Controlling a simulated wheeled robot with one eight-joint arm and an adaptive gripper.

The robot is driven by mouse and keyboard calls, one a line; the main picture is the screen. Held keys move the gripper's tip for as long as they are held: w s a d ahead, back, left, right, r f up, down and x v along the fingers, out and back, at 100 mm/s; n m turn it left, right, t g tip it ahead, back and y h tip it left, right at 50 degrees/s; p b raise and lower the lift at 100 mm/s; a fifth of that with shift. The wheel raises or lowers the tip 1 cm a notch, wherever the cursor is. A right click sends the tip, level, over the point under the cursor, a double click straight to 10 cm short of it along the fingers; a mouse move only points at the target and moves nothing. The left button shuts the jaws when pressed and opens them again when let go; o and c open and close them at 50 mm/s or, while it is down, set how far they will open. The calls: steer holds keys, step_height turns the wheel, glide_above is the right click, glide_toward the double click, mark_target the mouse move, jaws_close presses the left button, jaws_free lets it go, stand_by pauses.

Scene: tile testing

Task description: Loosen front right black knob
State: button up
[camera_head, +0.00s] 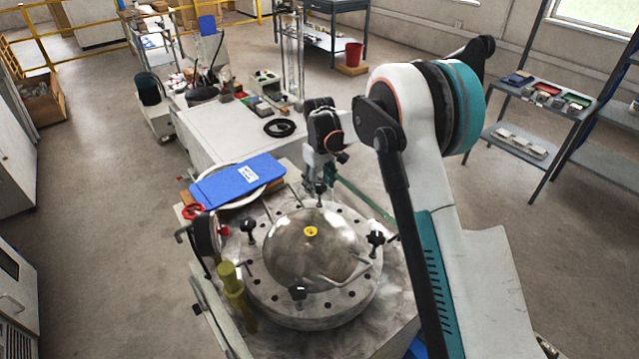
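A round metal tile-testing fixture (345,308) with a shiny dome (290,250) and a yellow centre piece stands in the foreground. Black knobs stand around the dome: a left knob (248,226), a front knob (298,293) and a right knob (376,239). The right knob is the likeliest match for the front right one, but the view does not settle this. My gripper (320,190) points down at the back edge of the dome, apart from these three knobs. Its fingers are small and dark, so their opening and any contact there are unclear.
A blue plate (238,181) lies behind the fixture on the left. A yellow handle (232,288) and a gauge (205,236) rise at its left edge. Bent metal rods lie close to the dome. A white bench (225,130) stands behind. Open floor lies to the left.

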steer(key=shift+r, duration=0.15)
step_height(320, 180, up, 12)
stand_by(0.7)
